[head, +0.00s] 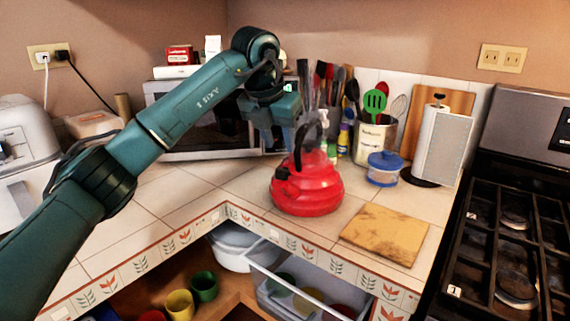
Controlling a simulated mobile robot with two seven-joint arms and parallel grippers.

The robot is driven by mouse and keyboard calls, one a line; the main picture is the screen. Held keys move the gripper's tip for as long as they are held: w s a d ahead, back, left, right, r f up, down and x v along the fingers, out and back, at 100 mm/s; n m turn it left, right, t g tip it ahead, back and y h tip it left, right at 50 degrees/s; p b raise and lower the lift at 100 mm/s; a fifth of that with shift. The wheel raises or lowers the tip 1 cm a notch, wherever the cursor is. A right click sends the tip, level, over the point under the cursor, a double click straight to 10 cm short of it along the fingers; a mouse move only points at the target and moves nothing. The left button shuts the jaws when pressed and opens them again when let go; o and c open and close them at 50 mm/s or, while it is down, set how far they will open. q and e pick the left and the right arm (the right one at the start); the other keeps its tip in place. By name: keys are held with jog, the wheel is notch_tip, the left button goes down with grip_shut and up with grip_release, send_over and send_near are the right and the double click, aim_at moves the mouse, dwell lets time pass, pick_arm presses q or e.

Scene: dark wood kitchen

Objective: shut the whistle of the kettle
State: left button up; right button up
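The red kettle (306,187) stands upright on the tiled counter near its front corner. Its black handle (309,140) arches over the top. Its short spout with a dark whistle (282,173) points left. Whether the whistle is open or shut is too small to tell. My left gripper (279,142) hangs fingers down above and just left of the kettle, close to the spout and handle. Its fingers look apart with nothing between them, and it seems not to touch the kettle. My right gripper is not in view.
A wooden board (385,234) lies right of the kettle. A blue-lidded jar (384,168), utensil crock (374,138) and paper towel roll (441,146) stand behind. A microwave (205,135) is behind my arm. The stove (510,240) is far right; an open drawer (300,290) lies below.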

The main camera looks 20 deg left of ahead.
aim_at(283, 175)
pick_arm(q)
jog(key=x, duration=0.8)
jog(key=shift+d+f, duration=0.1)
grip_shut()
